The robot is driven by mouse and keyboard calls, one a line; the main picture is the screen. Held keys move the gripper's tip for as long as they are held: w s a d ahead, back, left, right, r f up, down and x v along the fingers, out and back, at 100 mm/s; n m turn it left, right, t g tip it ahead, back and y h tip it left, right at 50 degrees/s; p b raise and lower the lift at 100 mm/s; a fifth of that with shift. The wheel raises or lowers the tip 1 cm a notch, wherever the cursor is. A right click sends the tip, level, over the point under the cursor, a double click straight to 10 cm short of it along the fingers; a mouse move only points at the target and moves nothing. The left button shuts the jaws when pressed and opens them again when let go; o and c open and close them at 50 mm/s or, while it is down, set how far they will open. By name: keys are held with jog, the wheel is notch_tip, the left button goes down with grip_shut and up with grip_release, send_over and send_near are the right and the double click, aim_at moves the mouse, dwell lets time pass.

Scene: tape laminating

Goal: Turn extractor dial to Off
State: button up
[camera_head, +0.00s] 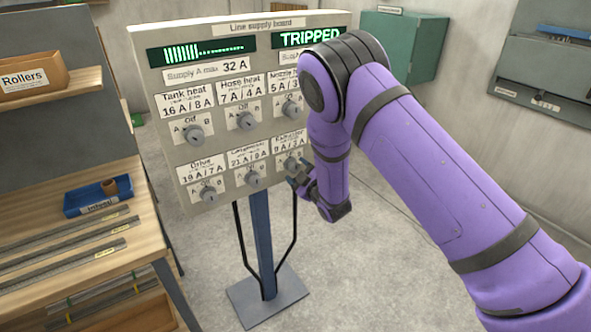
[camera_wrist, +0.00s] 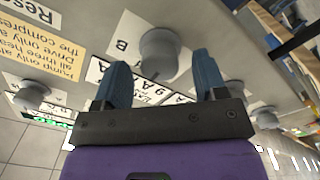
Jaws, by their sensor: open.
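The line supply board (camera_head: 205,20) faces me with two rows of grey dials. The Extractor dial (camera_head: 291,163) is at the right end of the lower row, partly hidden by my gripper (camera_head: 303,181). In the wrist view, a round grey dial (camera_wrist: 159,52) shows between and just beyond the open blue fingers of my gripper (camera_wrist: 160,68), with a B mark beside it. The fingers appear apart from it. I cannot tell which position its pointer marks.
The board's right display reads TRIPPED (camera_head: 310,37). Neighbouring dials include the lower middle one (camera_head: 252,178) and Drive (camera_head: 208,193). A wooden bench with a blue tray (camera_head: 98,196) stands left. A green cabinet (camera_head: 400,45) is behind. The floor at right is clear.

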jog(key=v, duration=0.8)
jog(key=shift+s+d, duration=0.2)
jog(key=shift+s, duration=0.15)
